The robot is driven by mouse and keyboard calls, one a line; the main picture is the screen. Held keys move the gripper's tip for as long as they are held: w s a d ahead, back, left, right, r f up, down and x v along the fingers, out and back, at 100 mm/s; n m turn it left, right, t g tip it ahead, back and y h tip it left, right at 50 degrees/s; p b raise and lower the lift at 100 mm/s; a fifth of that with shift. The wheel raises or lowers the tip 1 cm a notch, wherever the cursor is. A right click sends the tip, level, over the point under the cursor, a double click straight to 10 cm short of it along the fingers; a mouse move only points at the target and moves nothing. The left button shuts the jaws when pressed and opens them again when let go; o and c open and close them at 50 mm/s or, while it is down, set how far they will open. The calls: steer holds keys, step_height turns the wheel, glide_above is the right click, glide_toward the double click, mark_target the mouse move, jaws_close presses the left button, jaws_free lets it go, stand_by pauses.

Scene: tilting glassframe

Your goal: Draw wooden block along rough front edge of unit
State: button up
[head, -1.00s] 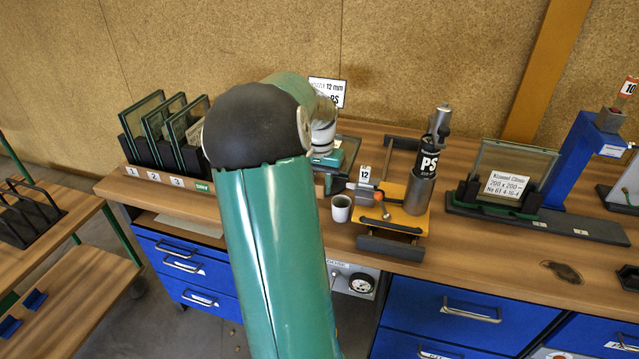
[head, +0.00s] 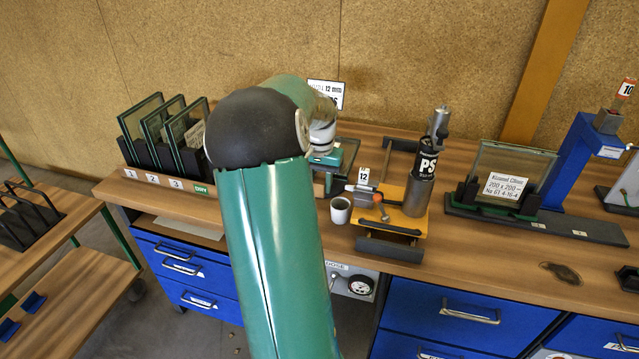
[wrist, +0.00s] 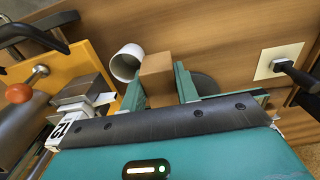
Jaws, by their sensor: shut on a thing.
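In the wrist view, my gripper (wrist: 159,82) is shut on a small wooden block (wrist: 156,70), held between its two teal fingers above the bench. In the head view, my gripper (head: 338,158) is partly hidden behind my arm, and the block cannot be made out there. A square glass unit (head: 490,160) stands upright in a black holder at the right, with a white label on its front. My gripper is well to its left and apart from it. The roughness of its edges is too small to tell.
A white cup (head: 341,209) stands close to my gripper, beside a yellow fixture (head: 404,219) with a dark PS cylinder (head: 422,170). Several glass panes (head: 160,128) stand in a numbered rack at the left.

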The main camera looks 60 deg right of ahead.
steer(key=shift+d, duration=0.2)
steer(key=shift+s, duration=0.1)
steer(key=shift+s+d, duration=0.15)
steer(key=shift+s, duration=0.95)
steer(key=s+a, duration=0.1)
steer(key=a, duration=0.6)
stand_by(0.3)
stand_by(0.4)
